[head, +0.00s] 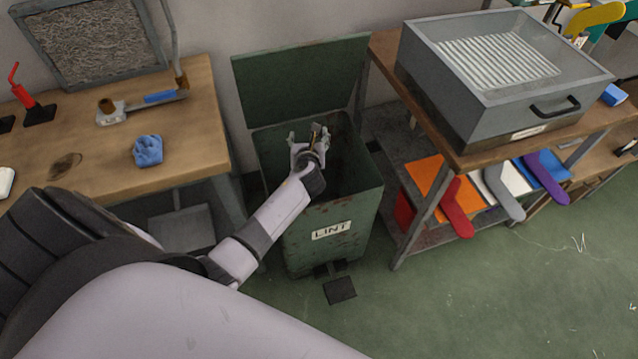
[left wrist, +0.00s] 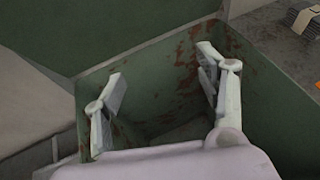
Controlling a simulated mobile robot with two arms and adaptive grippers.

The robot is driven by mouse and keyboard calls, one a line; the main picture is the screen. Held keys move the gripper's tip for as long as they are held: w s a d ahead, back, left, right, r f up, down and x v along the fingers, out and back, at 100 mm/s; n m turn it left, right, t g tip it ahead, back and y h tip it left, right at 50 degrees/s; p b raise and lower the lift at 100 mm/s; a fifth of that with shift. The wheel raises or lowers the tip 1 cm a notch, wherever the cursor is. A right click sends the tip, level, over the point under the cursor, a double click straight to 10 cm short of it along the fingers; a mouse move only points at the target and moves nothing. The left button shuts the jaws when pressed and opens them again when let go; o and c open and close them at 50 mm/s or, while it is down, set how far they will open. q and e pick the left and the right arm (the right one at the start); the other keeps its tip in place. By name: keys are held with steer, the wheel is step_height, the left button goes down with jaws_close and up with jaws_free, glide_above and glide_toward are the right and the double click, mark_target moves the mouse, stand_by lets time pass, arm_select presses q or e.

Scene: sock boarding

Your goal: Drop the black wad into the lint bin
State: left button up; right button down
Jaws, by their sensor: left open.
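The green lint bin (head: 345,252) stands on the floor between two benches, its lid (head: 300,88) tipped up at the back. A white LINT label is on its front. My left gripper (head: 308,138) is over the bin's mouth with its fingers spread. In the left wrist view its open fingers (left wrist: 162,82) point into the bin (left wrist: 165,72), and nothing shows between them. No black wad can be made out in either view; the bin's floor is dark and partly hidden by my gripper. My right gripper is not in view.
A blue wad (head: 148,151) lies on the left wooden bench (head: 190,125). The right bench carries a grey box (head: 470,105) with a handle. Red, grey and purple socks (head: 457,205) hang out below it. A pedal (head: 340,290) sits before the bin.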

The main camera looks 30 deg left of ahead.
arm_select(q)
steer(key=v, duration=1.2)
stand_by(0.3)
